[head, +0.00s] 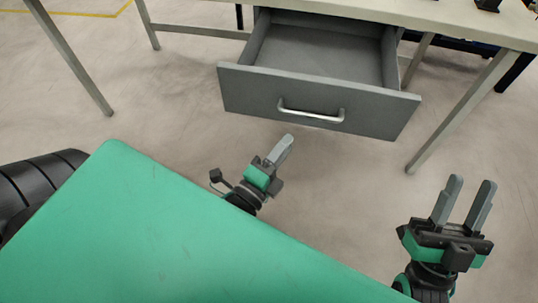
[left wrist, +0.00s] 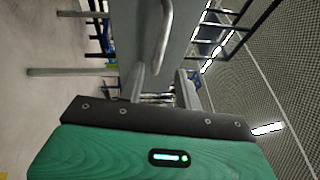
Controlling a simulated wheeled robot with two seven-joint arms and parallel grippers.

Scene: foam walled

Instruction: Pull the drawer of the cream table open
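The cream table (head: 440,14) stands at the top of the head view. Its grey drawer (head: 240,88) is pulled well out, and its empty inside shows. The silver bar handle (head: 311,114) is on the drawer front; it also shows in the left wrist view (left wrist: 166,28). My left gripper (head: 284,148) is just in front of the drawer, near the handle's left end and apart from it. It is seen edge-on in the head view; the left wrist view shows its two fingers apart with nothing between them. My right gripper (head: 464,198) is open and empty at the lower right.
Grey table legs (head: 462,112) stand on both sides of the drawer. The pale concrete floor (head: 165,105) is clear in front of the table. A yellow floor line (head: 75,13) runs at the top left.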

